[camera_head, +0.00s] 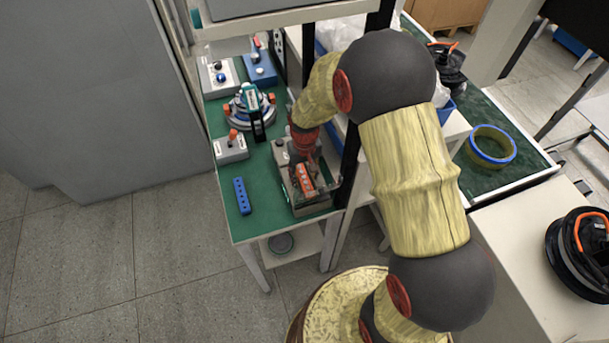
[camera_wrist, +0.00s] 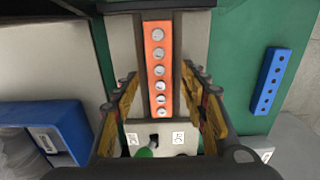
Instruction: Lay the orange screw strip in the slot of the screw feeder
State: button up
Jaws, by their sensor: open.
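The orange screw strip (camera_wrist: 159,62), with several silver screw heads in a row, lies lengthwise along the dark-edged slot of the grey screw feeder (camera_wrist: 193,40). In the wrist view it looks straight and lined up with the slot; how deep it sits cannot be told. In the head view the orange strip (camera_head: 306,177) shows on top of the feeder (camera_head: 311,208) near the table's front right corner. My gripper (camera_wrist: 160,78) is open, with one finger on each side of the strip and a visible gap at both sides. My arm partly covers the feeder in the head view.
A blue strip with holes (camera_head: 242,195) lies on the green table left of the feeder; it also shows in the wrist view (camera_wrist: 271,82). A grey button box (camera_head: 230,149) and a round motor fixture (camera_head: 248,108) stand farther back. A blue bin (camera_wrist: 65,130) is in the wrist view.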

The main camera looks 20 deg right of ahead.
notch_tip(320, 180, up, 13)
jog(key=p, duration=0.1)
notch_tip(320, 180, up, 15)
jog(key=t, duration=0.3)
send_over(305, 179)
jog(key=s, duration=0.8)
jog(key=s+r+t, duration=0.1)
jog(key=s+r, duration=0.2)
jog(key=s, duration=0.4)
jog(key=s+r+t, duration=0.1)
jog(key=s+r, duration=0.2)
jog(key=s, duration=0.4)
jog(key=shift+r+t, duration=0.3)
jog(key=shift+r, duration=0.1)
jog(key=shift+a, duration=0.1)
jog(key=shift+f, duration=0.1)
notch_tip(305, 179, down, 9)
jog(key=b, duration=0.9)
jog(key=shift+c, duration=0.3)
